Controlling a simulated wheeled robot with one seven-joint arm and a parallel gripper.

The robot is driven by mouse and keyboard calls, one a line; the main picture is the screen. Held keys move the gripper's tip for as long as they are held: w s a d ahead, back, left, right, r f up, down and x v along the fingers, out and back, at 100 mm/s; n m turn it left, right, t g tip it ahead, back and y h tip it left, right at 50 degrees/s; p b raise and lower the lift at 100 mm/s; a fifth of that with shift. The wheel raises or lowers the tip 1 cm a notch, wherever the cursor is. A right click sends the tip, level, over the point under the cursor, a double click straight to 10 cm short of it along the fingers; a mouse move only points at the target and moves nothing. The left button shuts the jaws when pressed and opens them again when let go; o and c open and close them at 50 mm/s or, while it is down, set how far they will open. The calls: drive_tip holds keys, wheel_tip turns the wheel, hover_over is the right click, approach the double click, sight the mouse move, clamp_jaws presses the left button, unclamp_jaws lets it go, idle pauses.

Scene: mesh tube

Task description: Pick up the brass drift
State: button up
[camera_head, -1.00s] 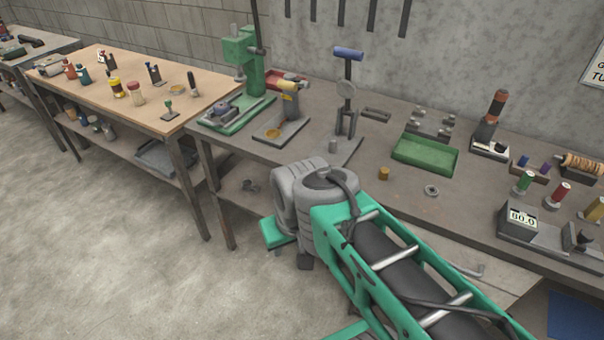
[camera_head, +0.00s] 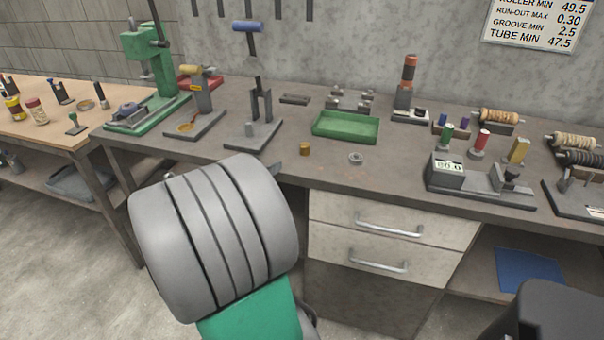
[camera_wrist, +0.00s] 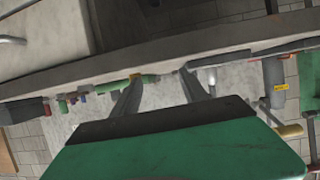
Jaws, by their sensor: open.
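A short brass-coloured cylinder, which looks like the brass drift (camera_head: 305,149), stands upright on the grey workbench (camera_head: 400,165) near its front edge. It is left of a small steel ring (camera_head: 356,158) and in front of a green tray (camera_head: 346,127). In the wrist view, which shows the bench upside down, a small yellow patch that seems to be the drift (camera_wrist: 136,76) appears near one fingertip. My gripper (camera_wrist: 160,78) is open and empty, its two fingers apart and pointing toward the bench edge.
A fixture with a grey post (camera_head: 258,110) stands left of the drift, and a yellow-topped tool (camera_head: 197,85) is further left. A digital gauge (camera_head: 447,172) sits to the right. Drawers (camera_head: 392,225) are under the bench. Bare bench surrounds the drift.

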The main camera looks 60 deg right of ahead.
sight(302, 149)
drive_tip(key=s+d+h, duration=0.1)
drive_tip(key=d, duration=0.1)
drive_tip(key=s+d+m+g+h, duration=0.1)
drive_tip(key=s+d, duration=0.1)
drive_tip(key=d, duration=0.1)
drive_tip(key=s+d+m+g, duration=0.1)
drive_tip(key=s+d, duration=0.1)
drive_tip(key=shift+s+d+r+h+b, duration=0.25)
drive_tip(key=shift+h+b, duration=0.1)
drive_tip(key=shift+h, duration=0.05)
drive_tip(key=d, duration=0.2)
drive_tip(key=d+f, duration=0.1)
drive_tip(key=d, duration=0.3)
drive_tip(key=shift+d+f, duration=0.1)
drive_tip(key=shift+f, duration=0.3)
drive_tip(key=shift+c, duration=0.2)
clamp_jaws()
